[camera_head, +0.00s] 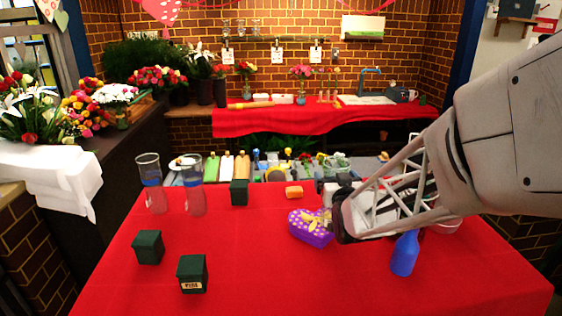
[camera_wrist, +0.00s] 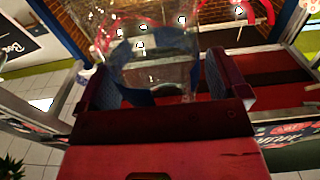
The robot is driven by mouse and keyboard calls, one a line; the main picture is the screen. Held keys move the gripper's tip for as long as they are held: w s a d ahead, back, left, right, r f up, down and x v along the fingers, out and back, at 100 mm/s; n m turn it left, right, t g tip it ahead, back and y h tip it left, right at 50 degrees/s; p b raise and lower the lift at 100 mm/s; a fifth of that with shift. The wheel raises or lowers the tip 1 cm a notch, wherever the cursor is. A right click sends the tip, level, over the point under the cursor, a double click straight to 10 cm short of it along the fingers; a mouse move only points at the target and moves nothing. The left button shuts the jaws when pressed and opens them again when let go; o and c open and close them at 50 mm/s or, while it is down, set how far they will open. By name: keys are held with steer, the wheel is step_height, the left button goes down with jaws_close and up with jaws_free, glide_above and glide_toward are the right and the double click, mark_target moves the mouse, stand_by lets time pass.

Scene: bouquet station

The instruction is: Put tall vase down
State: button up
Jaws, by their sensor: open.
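Two clear glass vases with bluish bands stand upright on the left of the red table in the head view: a left vase (camera_head: 151,182) and a right vase (camera_head: 194,188). I cannot tell for sure which one is the tall vase. My gripper (camera_head: 338,215) is to the right of both, apart from them, over the middle of the table. In the wrist view its fingers (camera_wrist: 160,78) are spread wide. A clear glass vase with a blue band (camera_wrist: 155,60) shows between and beyond them, and I see no grip on it.
A purple heart-shaped box (camera_head: 308,229) is close by my gripper. A blue bottle-like vase (camera_head: 404,255) stands below my arm. Dark green boxes stand at the back (camera_head: 239,193) and front left (camera_head: 148,247), (camera_head: 192,273). An orange block (camera_head: 294,192) lies behind. The front middle of the table is clear.

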steer(key=shift+r, duration=0.15)
steer(key=s, duration=1.2)
stand_by(0.4)
stand_by(0.8)
steer(key=s+a+g, duration=0.2)
steer(key=s+g, duration=1.3)
steer(key=s, duration=0.6)
steer(key=shift+s+a, duration=0.35)
steer(key=shift+s, duration=0.05)
steer(key=shift+o, duration=0.4)
